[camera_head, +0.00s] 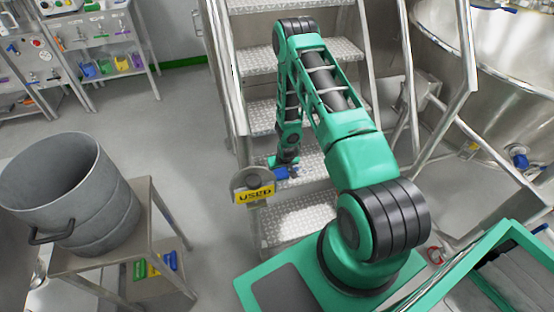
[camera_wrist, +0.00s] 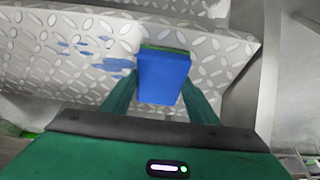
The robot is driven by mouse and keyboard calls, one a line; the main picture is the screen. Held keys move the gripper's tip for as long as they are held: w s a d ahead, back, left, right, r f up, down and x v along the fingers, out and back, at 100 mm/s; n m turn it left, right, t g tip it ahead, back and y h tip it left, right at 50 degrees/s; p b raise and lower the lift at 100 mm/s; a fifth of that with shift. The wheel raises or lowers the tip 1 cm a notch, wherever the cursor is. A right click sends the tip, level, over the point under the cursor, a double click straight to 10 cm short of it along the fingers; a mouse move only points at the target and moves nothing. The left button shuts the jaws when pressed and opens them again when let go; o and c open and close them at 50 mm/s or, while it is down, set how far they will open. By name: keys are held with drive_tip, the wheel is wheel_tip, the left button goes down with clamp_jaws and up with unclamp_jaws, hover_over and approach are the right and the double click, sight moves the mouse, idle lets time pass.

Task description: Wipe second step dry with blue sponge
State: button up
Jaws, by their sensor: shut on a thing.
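The blue sponge (camera_wrist: 163,77), with a green layer along its far edge, is held between the two fingers of my gripper (camera_wrist: 161,92). In the head view the sponge (camera_head: 281,173) shows small and blue beneath my gripper (camera_head: 286,163), at the left part of the second step (camera_head: 312,180). In the wrist view the step's patterned metal tread (camera_wrist: 60,75) carries several blue wet patches (camera_wrist: 112,64) just left of the sponge. The sponge is at or very close to the tread; I cannot tell whether it touches. My arm hides part of the steps.
A round holder with a yellow "USED" label (camera_head: 254,195) is beside the stair's left side. Metal handrails (camera_head: 222,70) flank the stairs. A grey bucket (camera_head: 75,195) stands on a trolley at left. A large steel vessel (camera_head: 490,65) is at right. The floor at left centre is clear.

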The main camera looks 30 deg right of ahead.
wheel_tip(320, 180, up, 7)
drive_tip(key=shift+f, duration=0.2)
drive_tip(key=shift+d+r, duration=0.1)
drive_tip(key=shift+r, duration=0.5)
